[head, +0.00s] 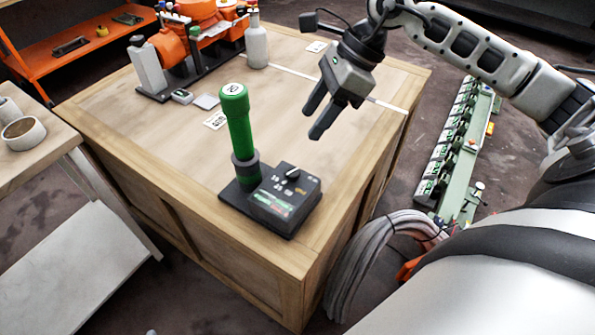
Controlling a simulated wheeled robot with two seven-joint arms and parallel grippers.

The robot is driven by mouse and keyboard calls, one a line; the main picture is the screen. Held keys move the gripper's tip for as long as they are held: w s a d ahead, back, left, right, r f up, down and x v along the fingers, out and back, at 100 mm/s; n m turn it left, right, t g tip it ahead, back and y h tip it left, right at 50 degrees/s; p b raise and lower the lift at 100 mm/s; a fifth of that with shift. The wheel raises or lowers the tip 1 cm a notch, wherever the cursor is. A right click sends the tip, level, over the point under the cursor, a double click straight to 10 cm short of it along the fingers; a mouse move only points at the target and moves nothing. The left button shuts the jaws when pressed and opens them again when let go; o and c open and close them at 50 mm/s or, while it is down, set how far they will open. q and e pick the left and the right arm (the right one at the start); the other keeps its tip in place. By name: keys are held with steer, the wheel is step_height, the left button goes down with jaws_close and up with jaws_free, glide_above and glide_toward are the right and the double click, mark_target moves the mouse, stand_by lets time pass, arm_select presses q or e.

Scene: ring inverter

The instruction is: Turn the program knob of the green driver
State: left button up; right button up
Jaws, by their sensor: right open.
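The green driver (236,122) stands upright in a dark base on the wooden crate-like table, near its front corner. Its top carries a pale label. Joined to its base is a dark box (284,199) with printed numbers and green and red markings. My left gripper is not in the picture.
An orange machine (190,35) and a grey bottle (256,45) stand at the table's back. Small cards lie mid-table. A coil of grey cable (375,250) hangs at the table's right side. A green rail with several devices (455,150) is on the floor at right.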

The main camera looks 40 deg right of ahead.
mark_target(294, 171)
steer(key=shift+h, duration=0.9)
steer(key=d+x, duration=0.1)
steer(key=x, duration=0.8)
steer(key=d+f+p+x, duration=0.1)
steer(key=x, duration=0.4)
steer(key=shift+w+d+f, duration=0.15)
steer(key=shift+w+d, duration=0.05)
steer(key=shift+d, duration=0.1)
steer(key=c, duration=1)
